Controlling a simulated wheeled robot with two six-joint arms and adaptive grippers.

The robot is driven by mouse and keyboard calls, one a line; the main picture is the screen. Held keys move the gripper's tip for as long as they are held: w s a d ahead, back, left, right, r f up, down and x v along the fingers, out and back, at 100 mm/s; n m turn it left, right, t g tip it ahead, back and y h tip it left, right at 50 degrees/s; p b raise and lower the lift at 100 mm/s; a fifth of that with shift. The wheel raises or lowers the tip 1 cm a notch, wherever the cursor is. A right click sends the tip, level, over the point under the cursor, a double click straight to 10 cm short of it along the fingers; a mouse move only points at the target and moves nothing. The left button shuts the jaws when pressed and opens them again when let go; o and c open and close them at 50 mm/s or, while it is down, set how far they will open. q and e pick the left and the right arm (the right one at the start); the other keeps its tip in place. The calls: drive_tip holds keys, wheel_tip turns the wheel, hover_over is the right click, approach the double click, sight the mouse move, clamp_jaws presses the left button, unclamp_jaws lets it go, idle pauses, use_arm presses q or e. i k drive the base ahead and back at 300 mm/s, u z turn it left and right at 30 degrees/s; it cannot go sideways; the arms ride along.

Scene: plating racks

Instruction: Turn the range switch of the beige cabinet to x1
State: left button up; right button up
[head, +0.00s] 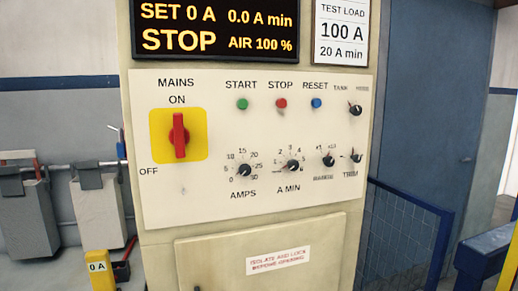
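The beige cabinet (215,212) stands upright in front of me, its pale control panel facing me. The range switch (328,160) is a small black knob at the panel's lower right, above a blurred RANGE label. Small marks above it look like x1 on the left and x10 on the right. Its pointer is too small for me to tell which mark it faces. Neither of my grippers is in view, and nothing touches the knob.
Close by are the A MIN knob (292,166), the TRIM knob (356,158) and the TANK knob (355,110). A red mains switch (179,136) stands vertical, towards ON. A blue railing (408,207) is right of the cabinet. The space before the panel looks clear.

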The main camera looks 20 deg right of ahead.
sight(329, 161)
drive_tip(key=u, duration=0.45)
drive_tip(key=i, duration=0.3)
drive_tip(key=z, duration=1.65)
